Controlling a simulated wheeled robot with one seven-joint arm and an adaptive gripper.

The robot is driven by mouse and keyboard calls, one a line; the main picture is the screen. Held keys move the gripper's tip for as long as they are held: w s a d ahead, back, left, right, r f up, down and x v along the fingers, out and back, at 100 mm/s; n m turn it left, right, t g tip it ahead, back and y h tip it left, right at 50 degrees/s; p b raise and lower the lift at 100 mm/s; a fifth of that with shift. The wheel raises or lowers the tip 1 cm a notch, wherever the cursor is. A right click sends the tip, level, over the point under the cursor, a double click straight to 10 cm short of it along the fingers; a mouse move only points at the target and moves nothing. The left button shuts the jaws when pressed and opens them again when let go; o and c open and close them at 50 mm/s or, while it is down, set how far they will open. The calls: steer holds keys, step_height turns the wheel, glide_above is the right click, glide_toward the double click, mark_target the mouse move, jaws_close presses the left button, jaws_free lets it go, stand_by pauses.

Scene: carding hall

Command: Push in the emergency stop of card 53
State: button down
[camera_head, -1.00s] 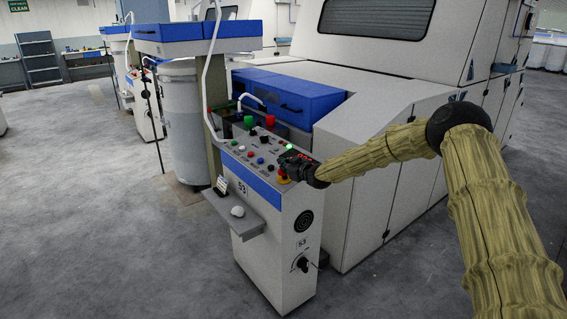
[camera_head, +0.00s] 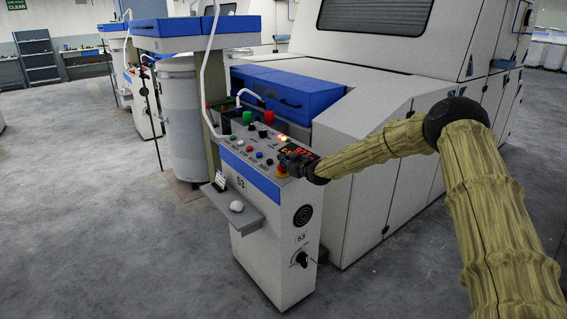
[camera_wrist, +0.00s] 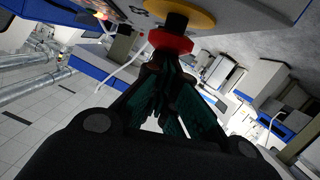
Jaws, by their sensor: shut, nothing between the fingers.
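The control post of card 53 (camera_head: 264,232) stands in the middle of the head view, with "53" on its side and front. Its emergency stop (camera_head: 281,171) is at the near end of the sloping top, partly hidden by my gripper (camera_head: 286,160). In the wrist view the red cap (camera_wrist: 171,42) stands off a yellow disc (camera_wrist: 197,15) on a dark stem. My gripper's closed fingertips (camera_wrist: 158,69) are right at the red cap, with nothing held. Whether they touch it is hard to tell.
The panel carries several small buttons and a display with red digits (camera_head: 300,152). An orange lamp (camera_head: 283,138) is lit. A shelf with a white rounded object (camera_head: 236,206) juts from the post's left side. The card machine (camera_head: 365,150) stands behind; grey floor is open at left.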

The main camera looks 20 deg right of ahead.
steer(key=shift+s+d+f, duration=0.1)
steer(key=shift+s+f, duration=0.1)
steer(key=shift+f, duration=0.35)
steer(key=shift+r+p, duration=0.3)
steer(key=shift+r, duration=0.25)
steer(key=s+d+r+b, duration=0.1)
steer(key=s+r, duration=0.5)
steer(key=s, duration=0.3)
steer(key=shift+s+d, duration=0.15)
steer(key=shift+d, duration=0.2)
steer(key=s+a+f+m+g, duration=0.2)
steer(key=s+a+f+g, duration=0.35)
steer(key=s+f, duration=0.9)
steer(key=s+a+f+m+g, duration=0.1)
steer(key=s+a+f+g, duration=0.1)
steer(key=s+a+f, duration=1.2)
steer(key=s+d+f+m+g+h, duration=0.1)
steer(key=s+d+f+g, duration=0.15)
steer(key=s+f, duration=0.45)
steer(key=s+d+f+m+g+h, duration=0.1)
steer(key=s+d+f, duration=0.2)
steer(key=s+f, duration=0.4)
steer(key=s+d+m+g+h, duration=0.1)
steer(key=s+g, duration=0.1)
steer(key=s, duration=1)
steer(key=s+d+f+g+h, duration=0.1)
steer(key=s, duration=1.1)
steer(key=shift+s+d+m+g, duration=0.3)
steer(key=shift+m+g, duration=0.1)
